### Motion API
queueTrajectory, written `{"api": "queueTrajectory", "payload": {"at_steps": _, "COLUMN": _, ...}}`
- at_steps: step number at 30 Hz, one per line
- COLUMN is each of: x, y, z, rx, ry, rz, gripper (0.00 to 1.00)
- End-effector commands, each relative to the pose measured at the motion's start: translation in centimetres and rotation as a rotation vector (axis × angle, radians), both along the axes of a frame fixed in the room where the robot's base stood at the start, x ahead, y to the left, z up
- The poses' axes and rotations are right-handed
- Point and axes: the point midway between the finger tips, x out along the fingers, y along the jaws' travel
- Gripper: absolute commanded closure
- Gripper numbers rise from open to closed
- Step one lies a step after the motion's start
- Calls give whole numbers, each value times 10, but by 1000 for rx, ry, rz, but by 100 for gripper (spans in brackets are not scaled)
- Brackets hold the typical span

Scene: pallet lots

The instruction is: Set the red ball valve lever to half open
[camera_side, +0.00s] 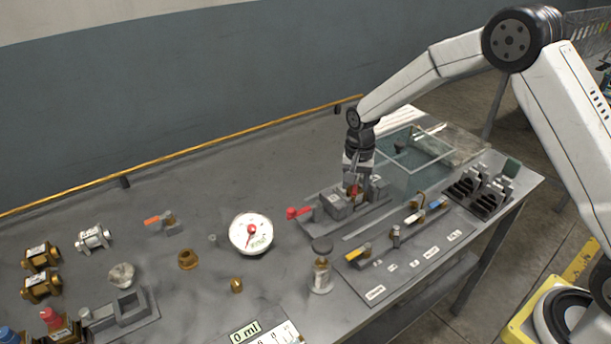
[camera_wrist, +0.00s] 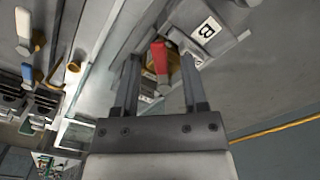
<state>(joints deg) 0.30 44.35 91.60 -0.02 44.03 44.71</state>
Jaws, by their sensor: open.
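A red lever (camera_wrist: 160,58) on a brass valve body shows between my gripper's fingers in the wrist view, beside a plate marked B (camera_wrist: 207,29). My gripper (camera_side: 360,184) is open and points down over the grey fixture (camera_side: 318,226) in the side view. Its fingers (camera_wrist: 160,80) stand on either side of the red lever, with gaps visible. The same lever shows as a small red patch (camera_side: 353,191) under the gripper in the side view, partly hidden by the fingers. A second red handle (camera_side: 298,212) sticks out at the fixture's left end. The lever's exact angle is hard to tell.
A clear box (camera_side: 415,165) stands behind the fixture. A labelled panel with coloured levers (camera_side: 375,285) lies in front. Loose fittings and valves lie farther left.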

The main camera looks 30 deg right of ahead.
Motion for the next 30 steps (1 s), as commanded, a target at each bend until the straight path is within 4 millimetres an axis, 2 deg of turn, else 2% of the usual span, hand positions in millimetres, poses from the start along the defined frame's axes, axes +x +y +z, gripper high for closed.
{"api": "queueTrajectory", "payload": {"at_steps": 18, "x": 0, "y": 0, "z": 68, "rx": 0, "ry": -3, "rz": 0, "gripper": 45}}
{"api": "queueTrajectory", "payload": {"at_steps": 30, "x": 0, "y": 0, "z": 74, "rx": -1, "ry": -1, "rz": 0, "gripper": 45}}
